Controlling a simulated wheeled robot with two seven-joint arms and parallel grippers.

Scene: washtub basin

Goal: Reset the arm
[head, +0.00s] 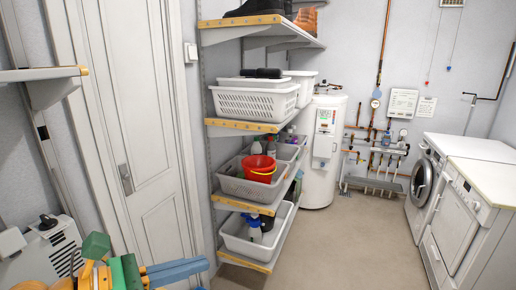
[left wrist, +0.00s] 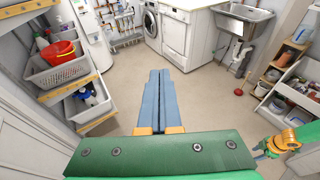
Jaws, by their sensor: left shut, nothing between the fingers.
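My left gripper (head: 203,268) is low in the head view, in front of the white door. Its blue fingers lie together, shut, with nothing between them. In the left wrist view the same gripper (left wrist: 160,74) points away over the bare floor, touching nothing. Part of my other arm, green and orange, shows at the right edge of the left wrist view.
A shelf unit (head: 240,205) with baskets, a red bucket (head: 260,168) and bottles stands right of the door (head: 150,130). A white tank (head: 323,150) and washing machines (head: 424,180) stand beyond. A sink (left wrist: 243,18) is at the back. The middle floor (head: 345,240) is clear.

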